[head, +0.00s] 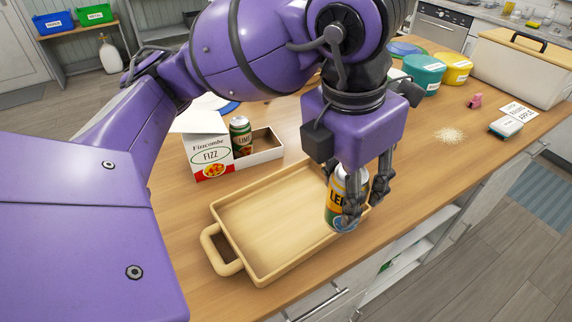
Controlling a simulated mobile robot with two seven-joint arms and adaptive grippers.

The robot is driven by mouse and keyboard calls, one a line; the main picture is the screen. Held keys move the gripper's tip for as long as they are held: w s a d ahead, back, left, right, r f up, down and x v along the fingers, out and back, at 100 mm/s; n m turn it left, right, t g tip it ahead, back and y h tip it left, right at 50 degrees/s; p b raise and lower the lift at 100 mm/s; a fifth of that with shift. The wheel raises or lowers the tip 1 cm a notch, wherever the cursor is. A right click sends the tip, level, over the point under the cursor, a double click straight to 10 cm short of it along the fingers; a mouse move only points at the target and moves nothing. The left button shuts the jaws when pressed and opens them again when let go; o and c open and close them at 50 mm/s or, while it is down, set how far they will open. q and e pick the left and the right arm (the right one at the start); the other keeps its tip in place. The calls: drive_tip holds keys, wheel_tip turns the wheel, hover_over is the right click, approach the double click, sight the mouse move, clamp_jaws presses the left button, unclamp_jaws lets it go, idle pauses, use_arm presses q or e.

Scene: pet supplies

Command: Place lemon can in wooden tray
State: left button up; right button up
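The lemon can (334,204), yellow and dark with "LE" showing on its label, is at the right end of the wooden tray (231,211). My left gripper (359,208) comes down from above with its fingers around the can, shut on it. The fingers hide the can's right side and part of its top. The can is tilted slightly, and its lower end shows over the tray's front right rim; I cannot tell whether it touches the tray. The tray's visible floor is bare. My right gripper is not in view.
A white Fizz box (208,157) holding a green lime can (241,135) stands behind the tray. Teal (423,72) and yellow (456,69) tubs and a white bin (519,73) are at the back right. Spilled grains (449,136) and a small container (505,127) lie right.

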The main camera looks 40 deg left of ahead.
use_arm(q)
drive_tip(key=w+a+f, duration=0.1)
drive_tip(key=a+f, duration=0.3)
drive_tip(key=w+a+f, duration=0.1)
drive_tip(key=a+f, duration=0.3)
drive_tip(key=w+a+f, duration=0.2)
drive_tip(key=a+f, duration=0.3)
drive_tip(key=shift+a+p, duration=0.1)
drive_tip(key=shift+p, duration=0.25)
drive_tip(key=shift+f, duration=0.2)
drive_tip(key=o, duration=1.5)
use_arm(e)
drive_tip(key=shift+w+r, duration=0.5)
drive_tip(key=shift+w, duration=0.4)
